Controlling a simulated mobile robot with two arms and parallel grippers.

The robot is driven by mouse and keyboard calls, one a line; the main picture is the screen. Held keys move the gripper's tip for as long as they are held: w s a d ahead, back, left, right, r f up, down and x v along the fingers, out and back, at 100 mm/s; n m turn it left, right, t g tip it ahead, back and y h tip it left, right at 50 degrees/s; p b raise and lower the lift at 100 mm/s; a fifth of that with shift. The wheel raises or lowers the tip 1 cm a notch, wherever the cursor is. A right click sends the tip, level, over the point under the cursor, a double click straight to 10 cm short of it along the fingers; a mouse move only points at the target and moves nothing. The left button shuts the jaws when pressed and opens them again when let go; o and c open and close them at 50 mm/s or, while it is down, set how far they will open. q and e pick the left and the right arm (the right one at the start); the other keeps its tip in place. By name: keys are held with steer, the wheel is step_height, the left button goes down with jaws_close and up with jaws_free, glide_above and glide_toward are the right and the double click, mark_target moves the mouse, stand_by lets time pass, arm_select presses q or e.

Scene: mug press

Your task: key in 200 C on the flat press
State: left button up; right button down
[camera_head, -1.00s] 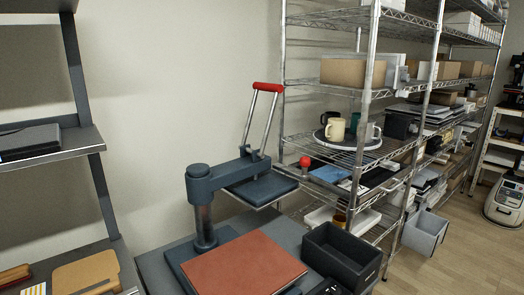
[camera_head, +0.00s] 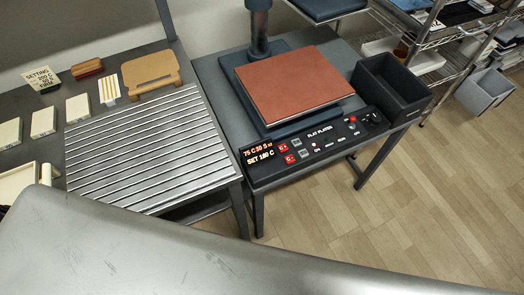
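The flat press stands on a dark table at centre right, with its red-brown lower plate (camera_head: 293,85) bare and its dark upper plate (camera_head: 328,8) swung off to the back right. Its control panel (camera_head: 318,139), labelled FLAT PLATEN, runs along the table's front edge. The lit display (camera_head: 259,153) seems to read 75 C 30 S above SET 180 C. Two red C buttons, an upper one (camera_head: 283,147) and a lower one (camera_head: 290,159), sit beside the display. A setting card (camera_head: 42,79) at the far left reads 200 C, with smaller lines hard to read. Neither of my grippers is in view.
A dark open bin (camera_head: 392,85) stands right of the press. A slatted metal rack (camera_head: 145,150) lies on the left table, with several pale blocks, a striped card (camera_head: 109,89) and a wooden stand (camera_head: 151,72) around it. Wire shelves stand at the back right. A large grey surface fills the bottom.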

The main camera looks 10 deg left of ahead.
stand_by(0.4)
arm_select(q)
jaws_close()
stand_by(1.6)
